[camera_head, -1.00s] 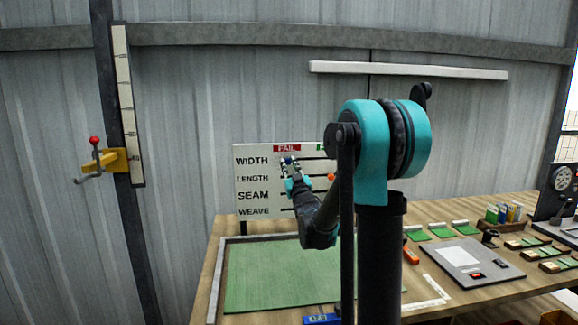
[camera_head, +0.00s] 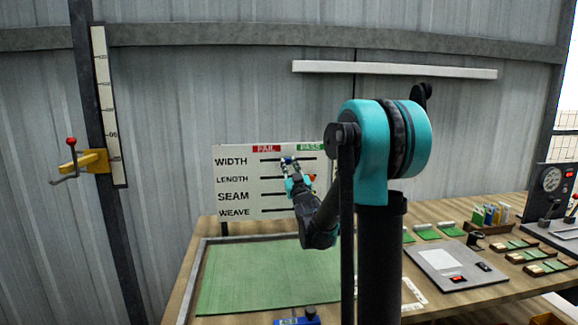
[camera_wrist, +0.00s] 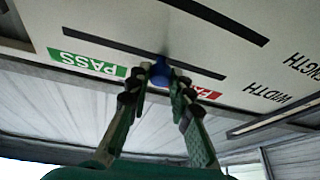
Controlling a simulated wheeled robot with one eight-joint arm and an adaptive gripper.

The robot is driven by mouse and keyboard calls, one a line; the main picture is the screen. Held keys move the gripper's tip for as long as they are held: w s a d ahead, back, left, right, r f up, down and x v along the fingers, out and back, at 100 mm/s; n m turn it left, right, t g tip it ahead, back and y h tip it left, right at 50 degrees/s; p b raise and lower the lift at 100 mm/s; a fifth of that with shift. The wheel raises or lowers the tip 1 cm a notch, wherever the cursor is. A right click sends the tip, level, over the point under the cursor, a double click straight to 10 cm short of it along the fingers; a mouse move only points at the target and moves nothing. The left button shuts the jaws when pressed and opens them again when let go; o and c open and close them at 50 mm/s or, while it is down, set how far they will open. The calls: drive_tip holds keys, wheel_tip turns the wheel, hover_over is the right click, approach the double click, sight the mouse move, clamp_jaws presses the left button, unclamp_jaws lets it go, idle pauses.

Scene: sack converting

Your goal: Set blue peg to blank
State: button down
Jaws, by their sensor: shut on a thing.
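The white board (camera_head: 240,180) has rows WIDTH, LENGTH, SEAM and WEAVE, each with a dark slot. A red FAIL label (camera_head: 266,148) is at its top left and a green PASS label (camera_head: 310,147) at its top right. My gripper (camera_head: 288,161) is at the WIDTH row, between these labels. In the wrist view, where the board appears upside down, my gripper (camera_wrist: 159,82) is shut on the blue peg (camera_wrist: 160,70). The peg sits at the WIDTH slot (camera_wrist: 105,42), between PASS and FAIL. The fingers partly hide it.
An orange-red peg (camera_head: 312,177) shows on the LENGTH row, toward the PASS side. My arm hides the lower right of the board. Below is a bench with a green mat (camera_head: 250,280), a grey device (camera_head: 452,264) and several small green pieces at the right.

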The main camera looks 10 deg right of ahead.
drive_tip(key=shift+d, duration=0.35)
drive_tip(key=c, duration=1.3)
unclamp_jaws()
drive_tip(key=shift+c, duration=0.2)
drive_tip(key=v, duration=1.2)
drive_tip(key=shift+s, duration=0.1)
